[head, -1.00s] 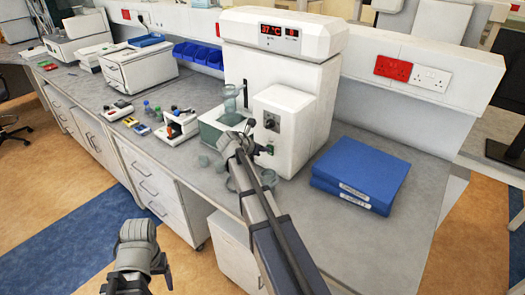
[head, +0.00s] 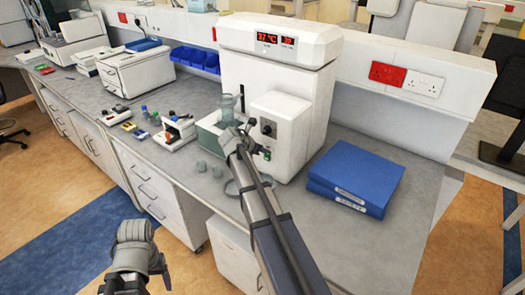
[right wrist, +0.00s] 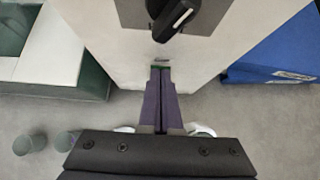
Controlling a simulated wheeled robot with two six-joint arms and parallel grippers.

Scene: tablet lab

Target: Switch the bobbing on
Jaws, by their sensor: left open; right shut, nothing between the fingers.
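The white bath tester (head: 310,95) stands on the bench, with red digits reading 37 °C on its display (head: 268,39). Its front control box (head: 285,108) carries a black knob (head: 267,127) and a small green switch (head: 267,154) below it. In the right wrist view, the knob (right wrist: 178,17) is above my right gripper (right wrist: 160,72). My right gripper is shut and empty, its tips at the green switch (right wrist: 158,67), which they mostly hide. I cannot tell whether they touch it. My left gripper (head: 135,232) is open and empty, low in front of the bench.
Blue binders (head: 357,175) lie on the bench right of the tester. A clear basket (head: 228,108) hangs at the tester's bath on its left. Small grey-green cups (head: 203,167) and a small instrument (head: 178,130) stand farther left. The bench front right is clear.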

